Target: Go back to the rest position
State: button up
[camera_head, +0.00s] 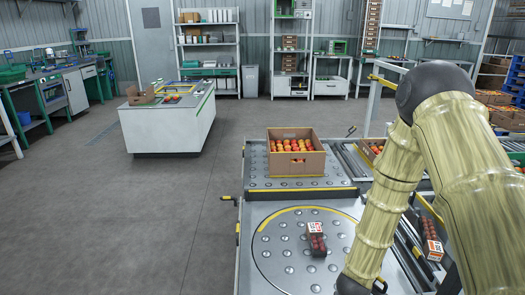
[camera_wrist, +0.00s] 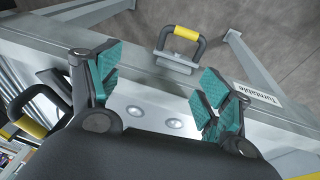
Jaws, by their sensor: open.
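My gripper (camera_wrist: 160,92) is open in the wrist view, its teal-padded fingers wide apart with nothing between them. It hangs over the edge of the turntable frame (camera_wrist: 275,97), which carries a "Turntable" label. In the head view my arm comes in from the right and reaches down to the lower right of the round turntable (camera_head: 280,265); the fingers are hidden below the picture's edge. A small labelled pack of red tomatoes (camera_head: 316,240) lies on the turntable, apart from my arm.
A cardboard box of tomatoes (camera_head: 296,153) stands on the ball table behind the turntable. Another tomato pack (camera_head: 433,249) lies on the conveyor at right. A handle with a yellow grip (camera_wrist: 183,48) sticks out from the frame near my gripper. The floor at left (camera_head: 120,220) is clear.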

jog(key=s+a+f+g+y+p, duration=0.1)
jog(key=s+p, duration=0.5)
jog(key=s, duration=2.2)
jog(key=shift+s+a+f+m+g+p, duration=0.2)
jog(key=shift+a+f+m+g+p, duration=0.15)
jog(key=shift+a+f+g, duration=0.45)
jog(key=shift+a+r, duration=0.1)
jog(key=shift+r, duration=0.05)
